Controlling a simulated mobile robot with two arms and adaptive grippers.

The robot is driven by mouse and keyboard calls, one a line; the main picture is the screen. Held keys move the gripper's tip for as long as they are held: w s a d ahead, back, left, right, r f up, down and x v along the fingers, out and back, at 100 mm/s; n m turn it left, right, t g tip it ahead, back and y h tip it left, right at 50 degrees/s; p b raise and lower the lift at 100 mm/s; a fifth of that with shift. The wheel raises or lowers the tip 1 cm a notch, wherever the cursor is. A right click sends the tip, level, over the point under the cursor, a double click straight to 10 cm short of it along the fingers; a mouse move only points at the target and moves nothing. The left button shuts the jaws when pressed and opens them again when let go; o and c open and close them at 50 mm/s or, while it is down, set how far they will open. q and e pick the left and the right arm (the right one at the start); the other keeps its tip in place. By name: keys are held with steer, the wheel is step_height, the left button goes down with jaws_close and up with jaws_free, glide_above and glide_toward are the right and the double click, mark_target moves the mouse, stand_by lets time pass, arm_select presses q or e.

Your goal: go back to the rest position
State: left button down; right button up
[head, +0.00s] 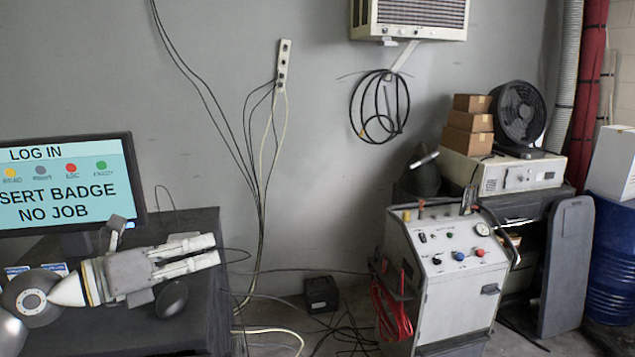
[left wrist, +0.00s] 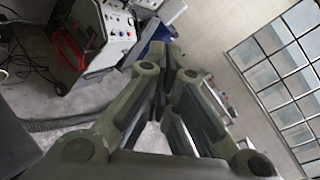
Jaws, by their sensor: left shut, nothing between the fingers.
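My left gripper (head: 218,253) reaches in from the left in the head view, over the dark desk (head: 150,335) and in front of the monitor's lower right side. Its fingers point to the right, and it is shut with nothing held. In the left wrist view its fingers (left wrist: 170,75) come together in the middle, with nothing between them. My right gripper is not in view.
A monitor (head: 70,185) showing "LOG IN" stands on the desk. A grey control cabinet (head: 450,285) with knobs stands right of centre, and also shows in the left wrist view (left wrist: 95,30). Cables lie on the floor between desk and cabinet. A blue barrel (head: 610,260) is far right.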

arm_select(q)
steer(key=s+a+f+n+t+y, duration=0.1)
steer(key=s+a+f+n+y, duration=0.3)
steer(key=f+n, duration=0.55)
steer(key=s+a+f+n+t+y, duration=0.1)
steer(key=a+f+n+y, duration=0.1)
steer(key=f+n+y, duration=0.8)
steer(key=s+a+f+n+t+y, duration=0.1)
steer(key=s+a+f+n+y, duration=0.3)
steer(key=n, duration=1.1)
steer(key=s+d+f+n+g+h, duration=0.1)
steer(key=s+d+f+g+h, duration=0.3)
steer(key=s+f, duration=0.5)
steer(key=s+d+f+n+g+h, duration=0.15)
steer(key=s+d+f+g, duration=0.25)
steer(key=s+f+g, duration=0.55)
steer(key=s+f+t+b, duration=0.25)
steer(key=f+b, duration=0.25)
steer(key=f, duration=2.4)
steer(key=s+a+f+g+b, duration=0.2)
steer(key=s+f+b, duration=0.3)
steer(key=s+f, duration=1.2)
step_height(320, 180, down, 4)
steer(key=shift+s+a+r+y, duration=0.15)
steer(key=shift+s+a+y, duration=0.15)
steer(key=shift+a+y, duration=0.1)
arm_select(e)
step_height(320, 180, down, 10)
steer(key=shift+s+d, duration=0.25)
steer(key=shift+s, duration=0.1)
